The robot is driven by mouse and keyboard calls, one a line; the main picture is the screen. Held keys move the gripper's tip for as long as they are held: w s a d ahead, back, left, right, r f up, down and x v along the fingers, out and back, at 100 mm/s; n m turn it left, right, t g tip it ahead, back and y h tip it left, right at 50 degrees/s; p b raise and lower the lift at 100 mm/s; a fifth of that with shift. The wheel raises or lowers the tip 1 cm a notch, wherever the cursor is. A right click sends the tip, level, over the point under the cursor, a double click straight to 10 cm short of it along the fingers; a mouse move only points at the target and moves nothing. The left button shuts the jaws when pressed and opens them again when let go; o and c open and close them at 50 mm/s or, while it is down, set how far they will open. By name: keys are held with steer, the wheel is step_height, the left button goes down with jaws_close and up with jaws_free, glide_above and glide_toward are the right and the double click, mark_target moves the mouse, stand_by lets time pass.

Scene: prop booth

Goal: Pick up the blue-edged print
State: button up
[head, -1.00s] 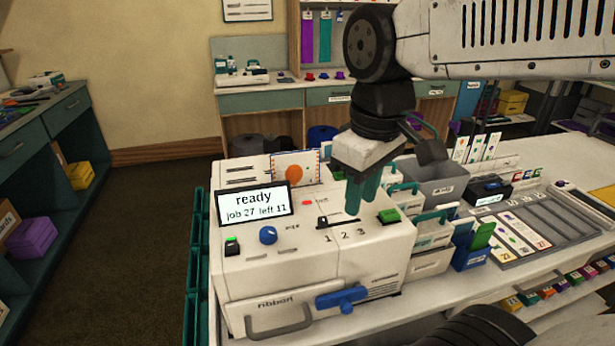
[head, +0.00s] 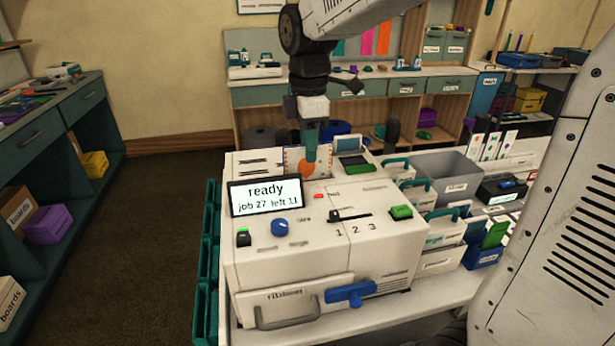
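The print (head: 293,160), a small card with an orange round shape and a patterned edge with some blue in it, stands upright at the back of the white printer (head: 290,240), behind its screen. My gripper (head: 311,158) points straight down at the print. Its teal fingers overlap the print's upper middle and hide part of it. The fingers show as one narrow shape, so I cannot tell whether they are open or shut, or whether they touch the print.
The "ready" screen (head: 265,195) stands in front of the print. A small device with a dark teal screen (head: 352,144) sits just right of it. A grey bin (head: 440,175) and card holders stand further right. Floor is clear at left.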

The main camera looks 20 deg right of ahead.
steer(key=shift+f, duration=1.5)
jaws_close()
step_height(320, 180, up, 10)
steer(key=shift+r, duration=0.1)
